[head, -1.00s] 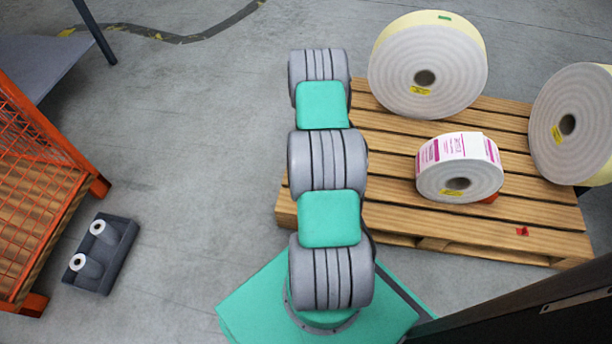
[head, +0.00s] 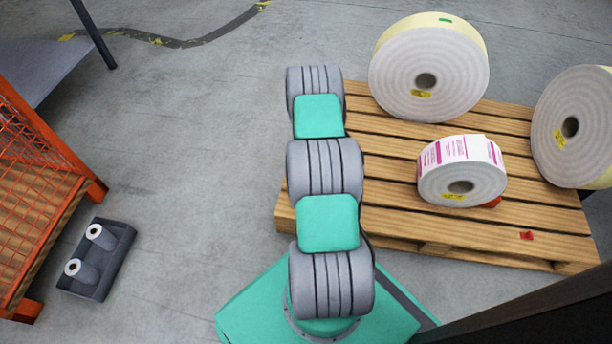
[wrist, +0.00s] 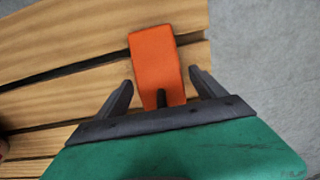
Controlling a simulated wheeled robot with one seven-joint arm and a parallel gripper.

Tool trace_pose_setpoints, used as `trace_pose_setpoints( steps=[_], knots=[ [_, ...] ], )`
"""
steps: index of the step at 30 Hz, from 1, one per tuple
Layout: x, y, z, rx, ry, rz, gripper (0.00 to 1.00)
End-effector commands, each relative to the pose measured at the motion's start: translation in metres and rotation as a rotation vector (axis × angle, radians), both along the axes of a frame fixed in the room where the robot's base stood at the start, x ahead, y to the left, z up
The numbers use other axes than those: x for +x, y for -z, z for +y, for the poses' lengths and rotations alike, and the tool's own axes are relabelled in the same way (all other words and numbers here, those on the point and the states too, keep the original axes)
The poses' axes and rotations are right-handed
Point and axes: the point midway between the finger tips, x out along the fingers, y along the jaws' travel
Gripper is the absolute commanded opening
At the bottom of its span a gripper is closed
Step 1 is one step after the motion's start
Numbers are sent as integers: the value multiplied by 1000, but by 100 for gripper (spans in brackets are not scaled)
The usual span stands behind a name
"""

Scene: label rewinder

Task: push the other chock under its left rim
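A printed label roll (head: 462,172), white with magenta print, stands on its edge on the wooden pallet (head: 400,222). A red-orange chock (head: 491,202) shows partly at the lower right of its rim. In the wrist view an orange chock (wrist: 155,58) lies on the pallet slats near the pallet's edge. My gripper (wrist: 158,80) is open, its two dark fingers spread to either side of the chock's near end. The chock extends beyond the fingertips, and I cannot tell whether they touch it. In the head view my gripper is hidden behind my arm.
Two larger pale rolls (head: 428,80) (head: 572,130) stand at the pallet's back and right. A small red piece (head: 527,236) lies on the front slats. An orange mesh crate (head: 35,200) and a dark tray (head: 97,262) are at left. Floor between is clear.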

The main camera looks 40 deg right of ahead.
Motion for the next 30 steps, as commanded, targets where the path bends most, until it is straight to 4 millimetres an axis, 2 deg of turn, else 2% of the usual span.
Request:
trace_pose_setpoints(
  steps=[10,15,18,26,28,29,30],
  knots=[
    [0,-1,0,0,0,0,80],
    [2,-47,-4,-2,0,-3,80],
    [4,-64,-7,-2,-1,-3,80],
    [5,-82,-5,-1,-7,-1,80],
    [13,-100,2,-7,-34,-9,80],
    [18,-113,8,-10,-54,-14,80],
    [26,-135,19,-15,-89,-22,80]
  ],
)
